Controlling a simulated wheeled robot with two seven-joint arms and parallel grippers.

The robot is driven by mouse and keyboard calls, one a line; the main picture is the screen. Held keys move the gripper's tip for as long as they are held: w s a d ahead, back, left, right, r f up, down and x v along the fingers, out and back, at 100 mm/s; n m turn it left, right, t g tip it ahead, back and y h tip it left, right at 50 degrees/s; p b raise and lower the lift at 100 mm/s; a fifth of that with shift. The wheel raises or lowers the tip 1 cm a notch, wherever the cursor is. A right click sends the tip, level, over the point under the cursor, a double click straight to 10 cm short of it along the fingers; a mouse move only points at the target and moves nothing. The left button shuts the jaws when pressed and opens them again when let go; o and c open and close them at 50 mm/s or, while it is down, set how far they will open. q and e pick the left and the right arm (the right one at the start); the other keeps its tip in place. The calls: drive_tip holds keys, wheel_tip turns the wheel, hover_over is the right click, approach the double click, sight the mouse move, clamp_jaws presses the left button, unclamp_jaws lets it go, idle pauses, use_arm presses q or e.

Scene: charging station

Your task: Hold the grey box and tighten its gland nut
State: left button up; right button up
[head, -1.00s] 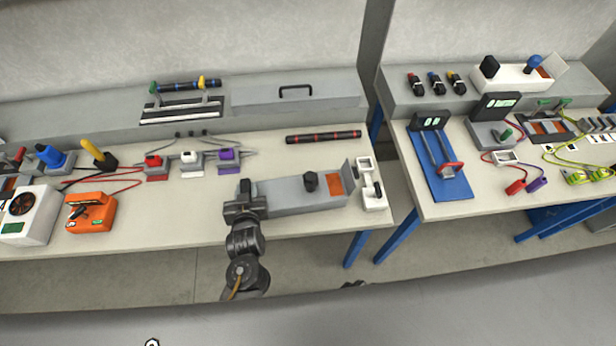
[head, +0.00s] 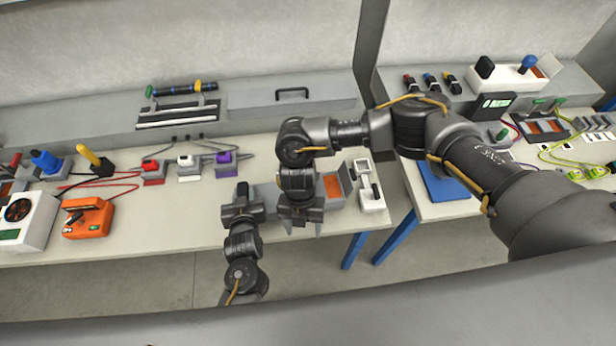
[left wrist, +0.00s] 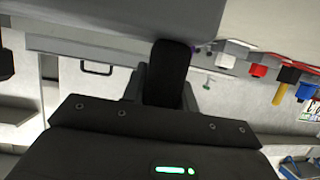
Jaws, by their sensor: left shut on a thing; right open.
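The grey box (head: 268,196) lies on the bench. My right arm hides much of it in the head view, and the black gland nut is hidden too. Its raised end flap and orange panel (head: 333,186) show on the right. My left gripper (head: 243,190) is shut on the left end of the box. In the left wrist view a dark finger (left wrist: 170,72) reaches up to a large grey surface (left wrist: 265,20), which looks like the box close up. My right gripper (head: 301,224) is open, pointing down over the middle of the box. Contact with the nut cannot be seen.
A white holder (head: 371,190) stands just right of the box. An orange device (head: 88,217) and red, white and purple connectors (head: 225,163) stand to the left. A grey case (head: 290,100) lies behind. My right arm crosses the gap to the right bench.

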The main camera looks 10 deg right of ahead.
drive_tip(key=w+d+r+m+t, duration=0.2)
drive_tip(key=w+d+r+t, duration=0.1)
drive_tip(key=w+r, duration=1.05)
wheel_tip(320, 180, down, 11)
drive_tip(key=shift+f, duration=0.1)
drive_tip(key=c, duration=1)
drive_tip(key=shift+m, duration=0.3)
